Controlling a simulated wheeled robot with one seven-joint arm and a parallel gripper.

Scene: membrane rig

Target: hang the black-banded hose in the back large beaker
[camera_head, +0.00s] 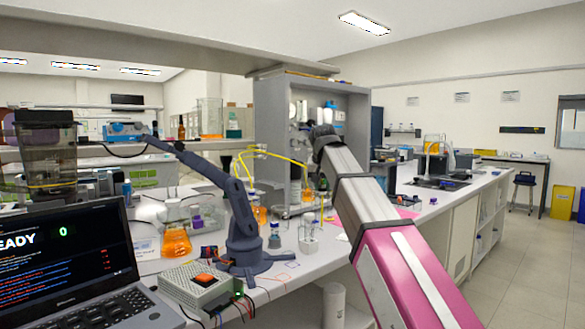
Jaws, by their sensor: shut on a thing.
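A thin yellow hose (270,154) arches over the bench in front of the grey cabinet and passes down close to my arm. I cannot make out a black band on it. A vessel with orange liquid (259,214) stands below the hose's left end. A clear beaker (308,236) stands nearer on the bench. I cannot tell which vessel is the back large beaker.
A blue-grey desk arm (245,240) stands on the bench beside a control box (197,288) and a laptop (75,255). An orange flask (176,241) is left of it. A grey cabinet (345,110) rises behind.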

